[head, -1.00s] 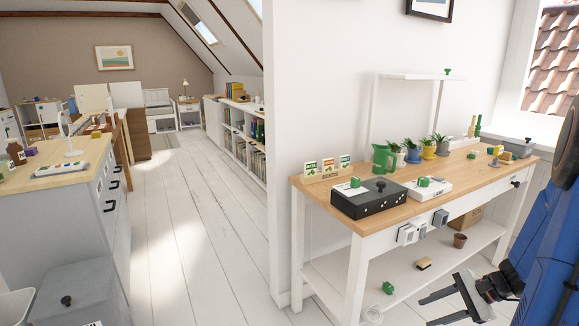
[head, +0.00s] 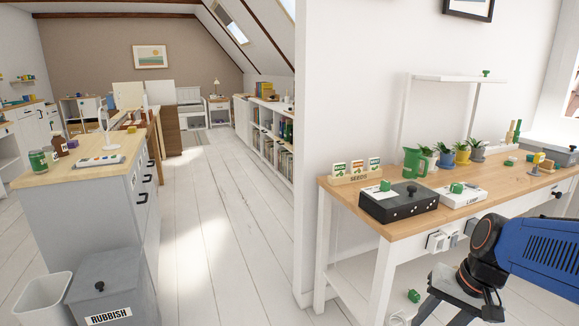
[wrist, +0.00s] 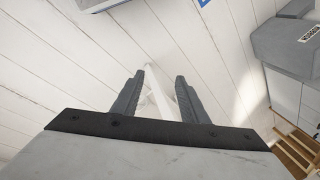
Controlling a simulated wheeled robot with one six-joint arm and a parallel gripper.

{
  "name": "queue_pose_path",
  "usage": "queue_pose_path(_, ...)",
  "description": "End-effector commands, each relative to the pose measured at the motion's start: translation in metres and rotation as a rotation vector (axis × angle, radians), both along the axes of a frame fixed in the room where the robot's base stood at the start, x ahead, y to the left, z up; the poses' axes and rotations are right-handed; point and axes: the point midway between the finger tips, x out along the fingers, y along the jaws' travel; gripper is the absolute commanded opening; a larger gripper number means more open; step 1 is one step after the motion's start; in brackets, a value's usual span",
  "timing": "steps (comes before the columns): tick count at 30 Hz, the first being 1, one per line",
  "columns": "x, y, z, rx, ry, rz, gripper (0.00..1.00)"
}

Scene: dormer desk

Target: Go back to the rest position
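My gripper (wrist: 160,78) is open in the wrist view, with its two dark fingers apart and nothing held between them. Pale floor boards and a thin white upright shape, which I cannot identify, show beyond the fingers. In the head view my gripper (head: 440,308) hangs low at the bottom right, in front of the potting bench, and the frame edge cuts it off. My blue arm reaches in from the right edge.
The wooden-topped bench (head: 345,190) stands right, holding a black box (head: 399,207) and green jug (head: 414,162). A green piece (head: 414,296) lies low beneath it. The grey rubbish bin (head: 105,290) and white bin (head: 42,300) stand left. The floor (head: 205,230) between is clear.

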Motion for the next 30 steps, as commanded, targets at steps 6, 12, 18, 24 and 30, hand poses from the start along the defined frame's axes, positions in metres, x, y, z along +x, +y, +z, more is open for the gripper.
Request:
queue_pose_path(6,-0.028,0.016,0.022,-0.139,-0.109,0.175,0.4)
queue_pose_path(12,-0.05,0.023,0.04,-0.252,-0.21,0.309,0.4)
queue_pose_path(18,-0.063,0.024,0.049,-0.318,-0.273,0.386,0.4)
queue_pose_path(24,-0.066,0.024,0.052,-0.333,-0.288,0.401,0.4)
queue_pose_path(30,-0.066,0.024,0.052,-0.333,-0.288,0.401,0.4)
